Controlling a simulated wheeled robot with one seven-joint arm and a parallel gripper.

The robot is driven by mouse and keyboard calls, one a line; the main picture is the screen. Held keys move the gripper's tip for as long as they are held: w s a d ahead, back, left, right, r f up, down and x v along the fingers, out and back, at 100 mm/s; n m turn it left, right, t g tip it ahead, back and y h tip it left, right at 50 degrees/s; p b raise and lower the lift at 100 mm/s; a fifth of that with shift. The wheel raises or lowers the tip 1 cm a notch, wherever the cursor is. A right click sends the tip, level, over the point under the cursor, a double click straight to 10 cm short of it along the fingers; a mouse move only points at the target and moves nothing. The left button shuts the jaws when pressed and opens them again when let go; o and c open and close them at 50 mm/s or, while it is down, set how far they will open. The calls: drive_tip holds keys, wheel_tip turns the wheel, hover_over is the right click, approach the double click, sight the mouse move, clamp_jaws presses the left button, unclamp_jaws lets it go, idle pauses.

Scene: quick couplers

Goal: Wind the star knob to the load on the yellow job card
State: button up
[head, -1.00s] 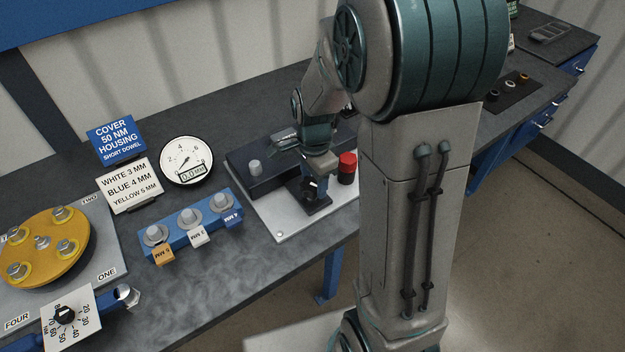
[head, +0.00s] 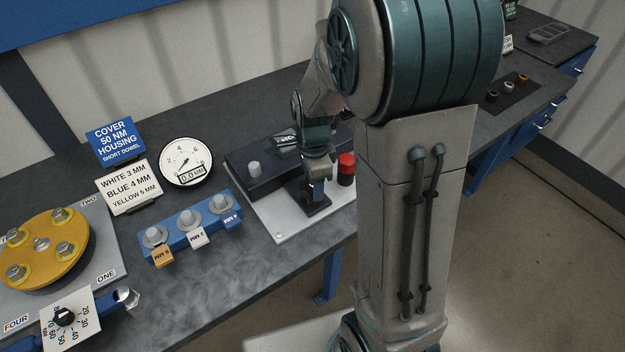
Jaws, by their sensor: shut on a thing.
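My gripper (head: 316,187) points down at the black-footed fixture (head: 314,208) on the light plate at the bench's front edge. It is shut at the place of the small black star knob. The knob itself is hidden behind the gripper in this view. The round white dial gauge (head: 186,161) stands left of the fixture. Its small display appears to read 0.0. No yellow job card can be made out. A blue card (head: 116,142) reads cover 50 NM, housing, short dowel. A white card (head: 129,187) lists colours and millimetre sizes.
A red button (head: 346,162) stands close to the right of my gripper. A dark box with a grey knob (head: 254,169) lies behind the plate. A blue block with several bolts (head: 190,229), a yellow disc (head: 42,245) and a torque dial (head: 67,318) lie to the left.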

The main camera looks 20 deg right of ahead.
drive_tip(key=o, duration=1)
drive_tip(key=shift+c, duration=0.2)
wheel_tip(320, 180, up, 14)
drive_tip(key=shift+s, duration=0.1)
drive_tip(key=s+f+n+t, duration=0.2)
drive_tip(key=s+n+t, duration=0.1)
drive_tip(key=s+n, duration=1.1)
drive_tip(key=shift+a+n, duration=0.3)
drive_tip(key=shift+n, duration=1.6)
drive_tip(key=shift+s, duration=0.1)
